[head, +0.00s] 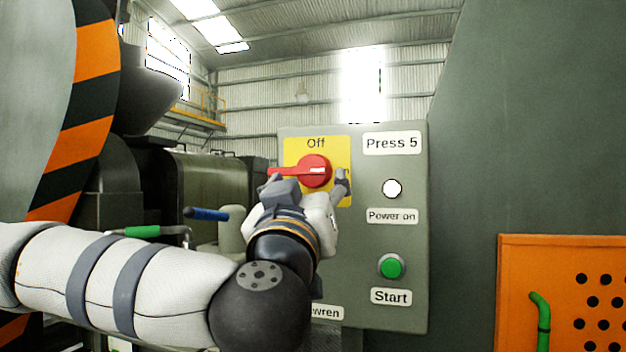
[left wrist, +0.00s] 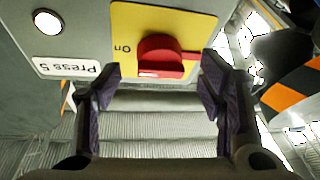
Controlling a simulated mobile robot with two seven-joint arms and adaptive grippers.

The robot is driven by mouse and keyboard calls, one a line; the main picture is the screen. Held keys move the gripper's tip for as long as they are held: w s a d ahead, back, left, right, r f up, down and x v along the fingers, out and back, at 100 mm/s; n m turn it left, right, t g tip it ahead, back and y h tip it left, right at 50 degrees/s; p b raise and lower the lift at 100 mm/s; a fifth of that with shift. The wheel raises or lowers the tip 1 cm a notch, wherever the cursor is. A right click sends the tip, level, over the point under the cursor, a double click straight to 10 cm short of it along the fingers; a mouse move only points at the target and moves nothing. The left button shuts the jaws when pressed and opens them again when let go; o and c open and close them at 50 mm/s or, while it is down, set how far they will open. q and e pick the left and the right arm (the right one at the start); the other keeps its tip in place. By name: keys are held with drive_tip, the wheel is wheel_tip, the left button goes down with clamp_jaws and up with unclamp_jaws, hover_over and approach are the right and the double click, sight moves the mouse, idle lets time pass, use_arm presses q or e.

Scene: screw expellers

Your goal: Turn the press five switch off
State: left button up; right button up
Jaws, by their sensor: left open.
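The press five switch is a red rotary knob (head: 315,171) on a yellow plate (head: 343,145) marked "Off" at the top. Its handle lies roughly level, and a white mark shows on its right half. In the left wrist view the picture is turned over; the knob (left wrist: 166,58) shows with its white mark on the side of the "On" label. My left gripper (head: 311,182) is open in front of the switch, one finger on either side of the handle. In the left wrist view the gripper (left wrist: 161,68) is empty; contact cannot be told. My right gripper is not in view.
The grey panel (head: 410,240) has a "Press 5" label (head: 391,143), a white power light (head: 392,188) and a green start button (head: 391,266). An orange perforated box (head: 560,290) stands at right. Blue and green handles (head: 207,214) are behind my left arm.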

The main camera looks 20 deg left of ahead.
sight(312, 175)
use_arm(q)
drive_tip(key=x, duration=0.3)
drive_tip(key=shift+w+r, duration=0.1)
drive_tip(key=shift+w, duration=0.05)
drive_tip(key=shift+c, duration=0.3)
drive_tip(key=c, duration=1.1)
drive_tip(key=shift+o, duration=0.2)
